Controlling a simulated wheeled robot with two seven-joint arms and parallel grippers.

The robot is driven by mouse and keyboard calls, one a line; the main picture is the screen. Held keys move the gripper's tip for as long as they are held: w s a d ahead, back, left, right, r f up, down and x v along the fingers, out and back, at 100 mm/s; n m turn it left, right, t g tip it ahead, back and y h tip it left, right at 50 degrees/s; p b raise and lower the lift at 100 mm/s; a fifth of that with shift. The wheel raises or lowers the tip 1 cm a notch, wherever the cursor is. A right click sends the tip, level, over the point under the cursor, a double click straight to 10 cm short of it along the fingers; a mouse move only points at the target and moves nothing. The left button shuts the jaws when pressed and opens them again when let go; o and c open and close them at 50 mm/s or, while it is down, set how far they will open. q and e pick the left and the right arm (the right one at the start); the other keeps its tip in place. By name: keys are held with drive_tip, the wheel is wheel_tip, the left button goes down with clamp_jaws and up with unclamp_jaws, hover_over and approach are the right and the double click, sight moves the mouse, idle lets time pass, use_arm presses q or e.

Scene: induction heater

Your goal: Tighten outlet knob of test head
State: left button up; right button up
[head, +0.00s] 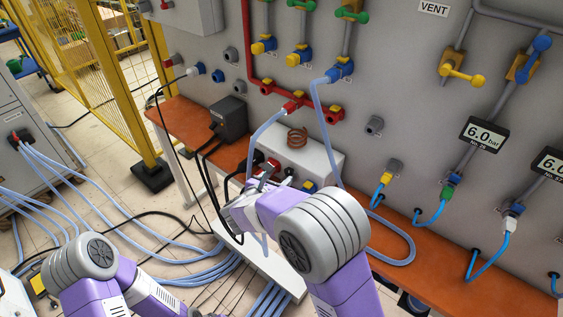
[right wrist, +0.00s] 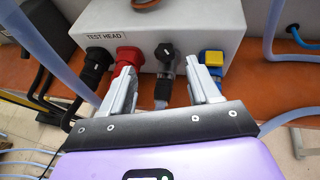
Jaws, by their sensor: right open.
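The test head (head: 310,165) is a light grey box on the orange bench, with a copper coil (head: 297,137) on top. In the right wrist view its front (right wrist: 200,30) carries the label TEST HEAD and a row of fittings. These are a black plug (right wrist: 97,62), a red fitting (right wrist: 130,58), a dark grey knob-like fitting (right wrist: 165,52) with a stem and hose below, and a blue and yellow fitting (right wrist: 212,60). I cannot tell which is the outlet knob. My right gripper (right wrist: 160,70) is open, its fingers either side of the dark grey fitting, apparently not touching it. It also shows in the head view (head: 276,176). My left gripper is out of view.
A black box (head: 229,118) with cables stands left on the orange bench (head: 400,235). Blue hoses (head: 320,120) loop from the wall panel (head: 400,60) and across the floor. A yellow fence (head: 105,75) stands at the left.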

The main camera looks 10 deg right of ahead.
sight(289, 170)
drive_tip(key=x, duration=0.2)
drive_tip(key=b+x, duration=0.1)
drive_tip(key=x, duration=0.2)
drive_tip(key=shift+s+d+f, duration=0.15)
drive_tip(key=shift+d+f, duration=0.1)
drive_tip(key=shift+d, duration=0.05)
drive_tip(key=shift+w+d+f+b, duration=0.15)
drive_tip(key=shift+w+d+b, duration=0.2)
drive_tip(key=shift+w, duration=0.1)
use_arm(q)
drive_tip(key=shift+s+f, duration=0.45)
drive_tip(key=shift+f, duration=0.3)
